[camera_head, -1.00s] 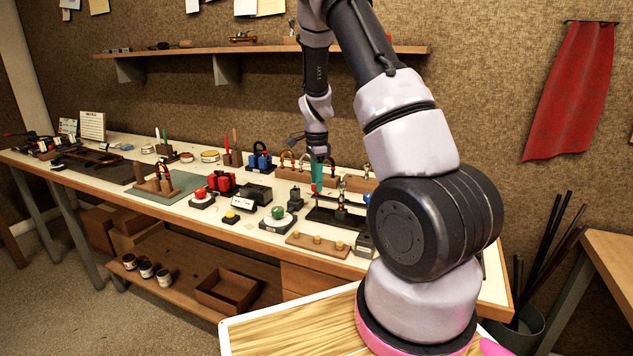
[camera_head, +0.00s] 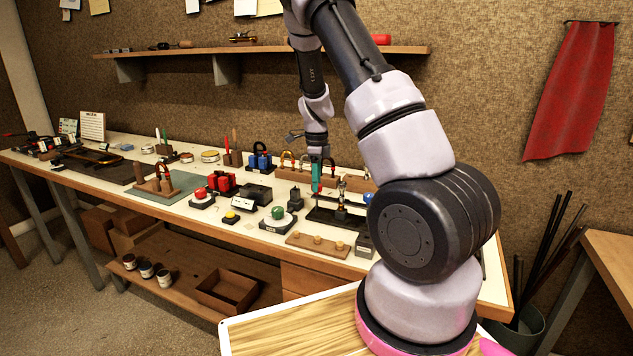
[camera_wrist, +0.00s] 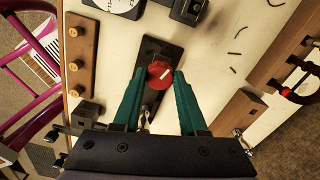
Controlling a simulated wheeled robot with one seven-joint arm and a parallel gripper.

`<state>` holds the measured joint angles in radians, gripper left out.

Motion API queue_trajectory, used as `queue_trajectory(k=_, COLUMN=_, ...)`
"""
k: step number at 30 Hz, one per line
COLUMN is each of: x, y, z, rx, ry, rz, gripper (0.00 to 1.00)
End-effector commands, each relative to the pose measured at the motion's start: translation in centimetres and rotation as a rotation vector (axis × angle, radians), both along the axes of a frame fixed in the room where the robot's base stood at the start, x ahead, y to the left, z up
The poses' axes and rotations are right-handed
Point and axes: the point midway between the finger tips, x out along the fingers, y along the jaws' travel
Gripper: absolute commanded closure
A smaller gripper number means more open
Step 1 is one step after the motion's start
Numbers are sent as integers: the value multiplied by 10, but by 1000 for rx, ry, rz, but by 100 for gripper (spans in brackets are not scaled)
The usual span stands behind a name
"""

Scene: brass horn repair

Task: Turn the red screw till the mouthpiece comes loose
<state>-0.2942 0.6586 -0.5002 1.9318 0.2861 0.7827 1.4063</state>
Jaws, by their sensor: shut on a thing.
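The red screw (camera_wrist: 160,74) has a round knob with a white line, seen from above in the wrist view. It sits over a black base plate (camera_wrist: 150,106). The teal fingers of my gripper (camera_wrist: 160,71) are on both sides of the knob, shut on it. A small silvery part (camera_wrist: 146,119), perhaps the mouthpiece, shows below the knob between the fingers, partly hidden. In the head view my gripper (camera_head: 316,178) points down at the black fixture (camera_head: 330,216); the screw is mostly covered there. I cannot tell whether the mouthpiece is loose.
A wooden block with round pegs (camera_wrist: 82,52) lies left of the fixture, and a wooden rack (camera_wrist: 238,112) stands to its right. A green button (camera_head: 278,212) and a padlock-like blue item (camera_head: 260,159) stand farther left. Bare bench top shows beside the base.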

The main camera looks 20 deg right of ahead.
Motion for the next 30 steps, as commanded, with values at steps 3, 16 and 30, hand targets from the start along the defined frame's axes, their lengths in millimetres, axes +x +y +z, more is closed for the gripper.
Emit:
queue_trajectory(k=3, x=1, y=0, z=1, rx=0, ry=-2, rz=-1, gripper=100)
queue_trajectory(k=16, x=0, y=0, z=0, rx=0, ry=-1, rz=0, gripper=28)
queue_trajectory(k=30, x=2, y=1, z=41, rx=1, ry=-5, rz=1, gripper=28)
